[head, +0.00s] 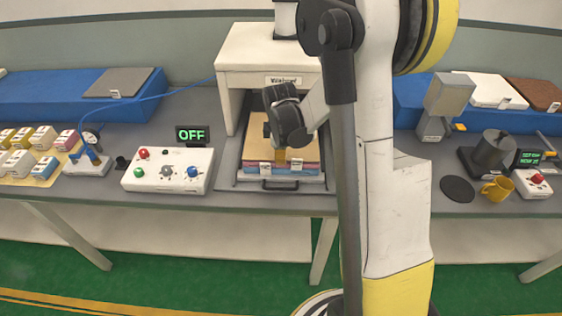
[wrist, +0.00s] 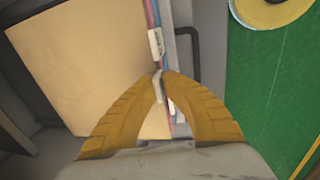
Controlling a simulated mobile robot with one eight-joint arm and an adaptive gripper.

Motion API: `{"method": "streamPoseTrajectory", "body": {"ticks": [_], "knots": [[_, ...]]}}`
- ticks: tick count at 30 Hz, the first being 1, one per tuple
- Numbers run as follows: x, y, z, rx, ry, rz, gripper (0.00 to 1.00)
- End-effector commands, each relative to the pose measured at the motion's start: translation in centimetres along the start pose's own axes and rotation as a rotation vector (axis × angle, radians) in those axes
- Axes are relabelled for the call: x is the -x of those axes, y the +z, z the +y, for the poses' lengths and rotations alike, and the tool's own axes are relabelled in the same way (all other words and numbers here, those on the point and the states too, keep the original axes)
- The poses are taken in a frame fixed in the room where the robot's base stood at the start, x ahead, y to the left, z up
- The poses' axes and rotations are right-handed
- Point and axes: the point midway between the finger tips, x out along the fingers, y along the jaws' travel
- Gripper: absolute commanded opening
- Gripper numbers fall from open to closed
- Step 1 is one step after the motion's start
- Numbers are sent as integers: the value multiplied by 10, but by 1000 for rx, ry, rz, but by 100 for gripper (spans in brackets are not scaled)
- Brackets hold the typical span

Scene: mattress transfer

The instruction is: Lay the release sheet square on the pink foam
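The tan release sheet (head: 279,122) lies over a stack on the press bed, and it fills the left of the wrist view (wrist: 85,60). The pink foam (head: 311,167) shows as a thin layer under the sheet's front edge, above a blue layer; it is a narrow strip in the wrist view (wrist: 150,13). The sheet's edge runs roughly parallel to the foam's edge. My gripper (head: 281,155) is at the middle of the front edge. Its yellow fingertips (wrist: 161,75) meet around a small grey-white tab at the sheet's edge. The sheet's far side is partly hidden.
The white press (head: 262,50) stands over the back of the bed. A dark handle (head: 281,185) sticks out in front of the stack. A white control box (head: 168,172) is at the left, under a sign (head: 193,134) reading OFF.

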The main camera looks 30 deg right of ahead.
Motion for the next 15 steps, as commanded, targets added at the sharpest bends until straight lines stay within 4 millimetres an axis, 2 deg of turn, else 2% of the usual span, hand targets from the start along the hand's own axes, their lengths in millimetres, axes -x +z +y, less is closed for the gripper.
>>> {"method": "streamPoseTrajectory", "body": {"ticks": [2,12,14,15], "knots": [[-9,0,-1,0,0,0,0],[-12,0,-2,0,0,0,0],[-11,0,-2,0,0,0,20],[-11,0,-2,0,0,0,27]]}}
